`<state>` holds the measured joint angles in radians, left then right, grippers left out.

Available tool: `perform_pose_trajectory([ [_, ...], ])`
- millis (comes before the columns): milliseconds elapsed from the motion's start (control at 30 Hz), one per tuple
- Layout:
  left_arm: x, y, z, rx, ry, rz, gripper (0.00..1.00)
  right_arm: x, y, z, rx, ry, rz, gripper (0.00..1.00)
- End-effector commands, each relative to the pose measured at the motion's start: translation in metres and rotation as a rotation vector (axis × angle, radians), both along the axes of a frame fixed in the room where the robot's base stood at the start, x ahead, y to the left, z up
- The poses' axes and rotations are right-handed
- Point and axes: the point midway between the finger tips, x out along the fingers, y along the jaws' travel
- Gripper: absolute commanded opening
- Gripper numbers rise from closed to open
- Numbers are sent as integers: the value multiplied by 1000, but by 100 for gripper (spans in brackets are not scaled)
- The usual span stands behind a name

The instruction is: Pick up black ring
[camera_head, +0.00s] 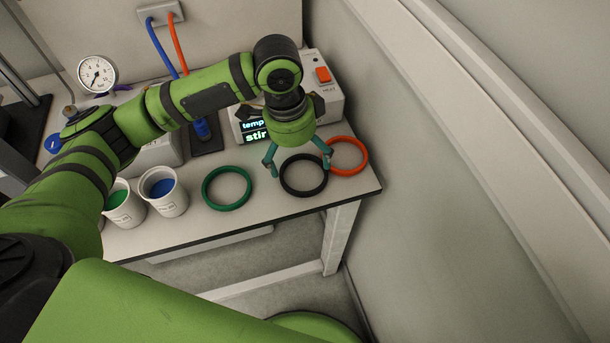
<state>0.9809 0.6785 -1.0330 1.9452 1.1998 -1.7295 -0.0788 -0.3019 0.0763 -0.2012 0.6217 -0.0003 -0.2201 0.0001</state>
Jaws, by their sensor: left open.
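The black ring (304,190) lies flat on the white bench near its right end, between a green ring and an orange-red ring. My left gripper (298,168) points down over the black ring. Its teal fingers are spread apart, one near the ring's left side and one near its right side, with nothing seen between them. I cannot tell whether the fingertips touch the ring. My right gripper does not show.
The green ring (227,206) lies left of the black ring, and the orange-red ring (361,156) lies close on its right. Cups with green (122,210) and blue (164,197) contents stand further left. A device with a lit display (257,133) stands behind. The bench (262,216) ends near the wall.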

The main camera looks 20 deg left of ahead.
Motion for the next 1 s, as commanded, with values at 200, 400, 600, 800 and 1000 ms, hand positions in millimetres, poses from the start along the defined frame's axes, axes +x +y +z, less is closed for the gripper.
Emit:
perform_pose_trajectory([
  [200, -1, -4, -33, 1, 3, -2, 100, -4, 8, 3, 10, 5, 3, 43],
  [400, 1, -6, -46, 0, 0, -3, 100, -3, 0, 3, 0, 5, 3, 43],
  [600, 0, -6, -47, 0, 0, -4, 92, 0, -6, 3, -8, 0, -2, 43],
  [800, 0, -6, -46, 0, 0, -4, 72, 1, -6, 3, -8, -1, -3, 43],
  [1000, 0, -6, -46, 0, 0, -4, 68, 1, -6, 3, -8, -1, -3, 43],
])
